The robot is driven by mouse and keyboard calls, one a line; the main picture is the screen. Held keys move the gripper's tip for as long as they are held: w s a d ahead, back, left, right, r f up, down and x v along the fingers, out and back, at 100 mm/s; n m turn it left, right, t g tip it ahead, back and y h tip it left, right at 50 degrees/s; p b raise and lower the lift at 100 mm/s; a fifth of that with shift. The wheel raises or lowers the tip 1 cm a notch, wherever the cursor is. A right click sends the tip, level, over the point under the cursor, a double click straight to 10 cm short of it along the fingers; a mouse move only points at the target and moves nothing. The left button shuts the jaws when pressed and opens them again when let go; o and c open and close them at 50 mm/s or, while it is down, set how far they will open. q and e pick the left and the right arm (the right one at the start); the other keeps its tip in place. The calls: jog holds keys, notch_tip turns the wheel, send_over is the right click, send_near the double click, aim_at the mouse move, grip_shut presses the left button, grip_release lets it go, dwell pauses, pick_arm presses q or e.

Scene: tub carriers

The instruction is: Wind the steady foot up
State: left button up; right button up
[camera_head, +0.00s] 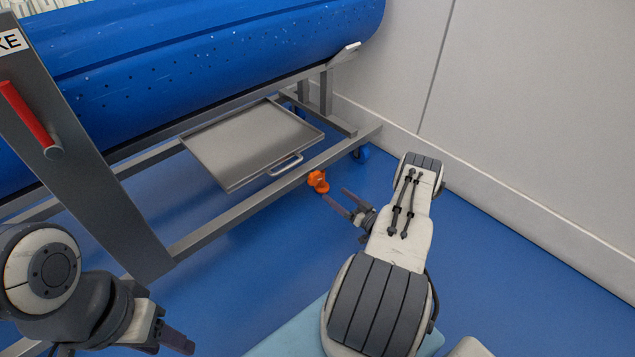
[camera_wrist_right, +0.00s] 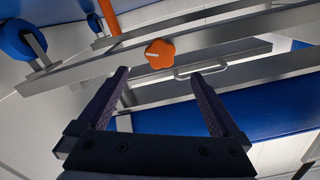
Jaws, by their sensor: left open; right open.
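The steady foot's orange lobed knob (camera_head: 318,178) is at the carrier's lower front rail, low over the blue floor. An orange part shows just under it, but the foot's lower end is hard to make out. In the right wrist view the knob (camera_wrist_right: 159,54) lies ahead of my fingertips, roughly centred between them. My right gripper (camera_head: 337,198) is open and empty, just short of the knob; its two fingers also show in the right wrist view (camera_wrist_right: 158,76). My left gripper (camera_head: 178,342) is at the bottom left, far from the knob.
A blue perforated tub (camera_head: 220,60) lies above the grey frame rail (camera_head: 240,207). A metal tray (camera_head: 240,150) with a handle (camera_head: 286,165) sits under it. A red lever (camera_head: 27,113) is on the left post. A pale wall (camera_head: 540,110) stands right; blue floor lies between.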

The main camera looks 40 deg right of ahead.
aim_at(317, 180)
jog(key=w+n+b, duration=0.2)
jog(key=w, duration=0.1)
jog(key=w+n+b, duration=0.2)
jog(key=w, duration=0.1)
jog(key=w+a+n+b, duration=0.1)
jog(key=w+n, duration=0.1)
jog(key=w, duration=0.1)
jog(key=shift+w+f+n+b, duration=0.1)
jog(key=shift+w+n+b, duration=0.15)
jog(key=shift+n+b, duration=0.15)
jog(key=shift+w, duration=0.55)
jog(key=c, duration=1.3)
